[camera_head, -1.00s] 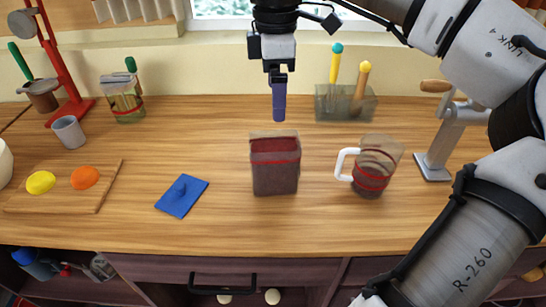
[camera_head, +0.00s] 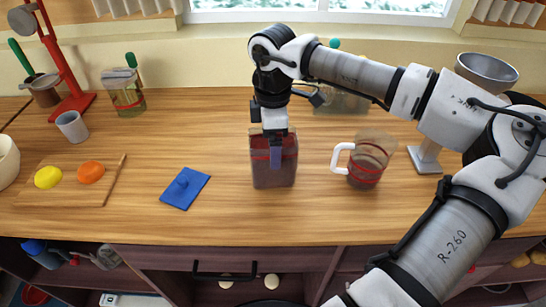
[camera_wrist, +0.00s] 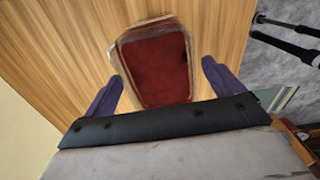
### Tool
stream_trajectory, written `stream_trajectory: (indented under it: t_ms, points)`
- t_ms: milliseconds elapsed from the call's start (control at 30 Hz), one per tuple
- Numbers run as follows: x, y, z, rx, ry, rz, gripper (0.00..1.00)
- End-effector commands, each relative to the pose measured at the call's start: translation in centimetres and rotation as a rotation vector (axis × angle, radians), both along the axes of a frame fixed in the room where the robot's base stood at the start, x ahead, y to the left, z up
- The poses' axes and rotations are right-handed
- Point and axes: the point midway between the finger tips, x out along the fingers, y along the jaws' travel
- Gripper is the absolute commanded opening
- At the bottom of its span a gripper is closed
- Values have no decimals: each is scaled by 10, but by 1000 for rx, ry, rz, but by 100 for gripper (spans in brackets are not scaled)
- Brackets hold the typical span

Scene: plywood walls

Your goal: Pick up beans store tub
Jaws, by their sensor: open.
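A squarish clear tub with dark red contents (camera_head: 272,172) stands upright on the wooden counter in the head view, near the middle. I take it to be the beans store tub. In the wrist view the tub (camera_wrist: 155,65) shows from above, its top uncovered and red beans filling it. My gripper (camera_head: 275,157) points down at the tub and overlaps its upper part in the head view. In the wrist view my gripper (camera_wrist: 160,85) is open, one purple finger on each side of the tub's near end. Whether the fingers touch it, I cannot tell.
A blue lid with a knob (camera_head: 185,188) lies left of the tub. A clear jug with a white handle (camera_head: 368,160) stands close on the right. A cutting board (camera_head: 105,190) holds yellow and orange pieces. The counter between board and lid is clear.

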Motion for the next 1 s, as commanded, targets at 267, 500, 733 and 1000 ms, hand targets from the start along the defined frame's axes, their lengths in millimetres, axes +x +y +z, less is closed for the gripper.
stream_trajectory:
  t_ms: [267, 500, 733, 1000]
  points:
    - [0, 0, -1, 0, -1, 0, 85]
    - [0, 0, -1, -1, -1, 0, 53]
    - [0, 0, -1, -1, -1, 0, 23]
    - [0, 0, 0, -1, -2, 0, 0]
